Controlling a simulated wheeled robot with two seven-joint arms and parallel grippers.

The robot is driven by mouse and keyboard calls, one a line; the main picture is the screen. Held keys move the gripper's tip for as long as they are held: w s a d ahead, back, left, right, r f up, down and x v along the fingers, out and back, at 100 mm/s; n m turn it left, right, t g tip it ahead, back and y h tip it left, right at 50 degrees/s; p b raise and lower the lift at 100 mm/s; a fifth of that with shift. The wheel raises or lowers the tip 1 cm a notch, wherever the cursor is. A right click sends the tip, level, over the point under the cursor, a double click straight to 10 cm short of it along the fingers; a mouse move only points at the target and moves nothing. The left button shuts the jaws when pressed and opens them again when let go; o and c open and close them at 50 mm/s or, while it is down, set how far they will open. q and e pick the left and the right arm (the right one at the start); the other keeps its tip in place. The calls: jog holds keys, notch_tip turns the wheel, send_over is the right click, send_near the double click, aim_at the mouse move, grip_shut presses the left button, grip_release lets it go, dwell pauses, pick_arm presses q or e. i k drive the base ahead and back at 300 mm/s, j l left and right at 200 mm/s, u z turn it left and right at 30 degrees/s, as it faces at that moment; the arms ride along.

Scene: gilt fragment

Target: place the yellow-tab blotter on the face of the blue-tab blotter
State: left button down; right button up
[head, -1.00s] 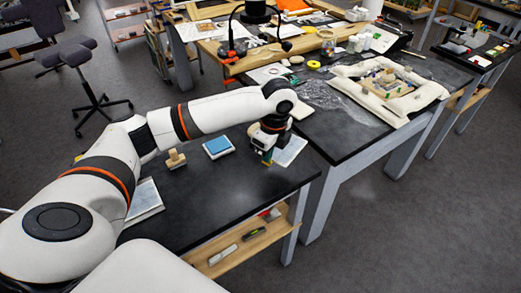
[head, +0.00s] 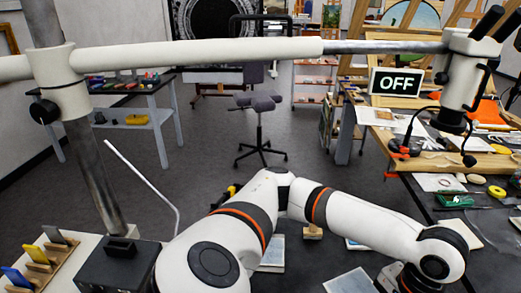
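I cannot clearly make out a blotter with a yellow or blue tab. A wooden rack at the bottom left of the head view holds a yellow upright piece (head: 33,254), a blue one (head: 15,279) and a grey one; I cannot tell whether these are blotters. My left arm reaches across the bottom to the right. Only the dark body of my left gripper (head: 404,281) shows at the bottom edge; its fingers are cut off, so its grip is hidden. My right gripper is not in view.
A wooden knobbed block (head: 312,232), a pale sheet (head: 350,281) and another pale sheet (head: 272,254) lie around my arm on the dark bench. A microscope on a long boom (head: 200,54) crosses above. An OFF sign (head: 395,82) stands at the right.

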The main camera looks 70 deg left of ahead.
aim_at(274, 252)
jog(key=j+u, duration=0.15)
jog(key=u, duration=0.25)
jog(key=i+u, duration=0.15)
jog(key=u, duration=0.25)
jog(key=i+j+u, duration=0.1)
jog(key=u, duration=0.3)
jog(key=i+j+u, duration=0.1)
jog(key=u, duration=0.3)
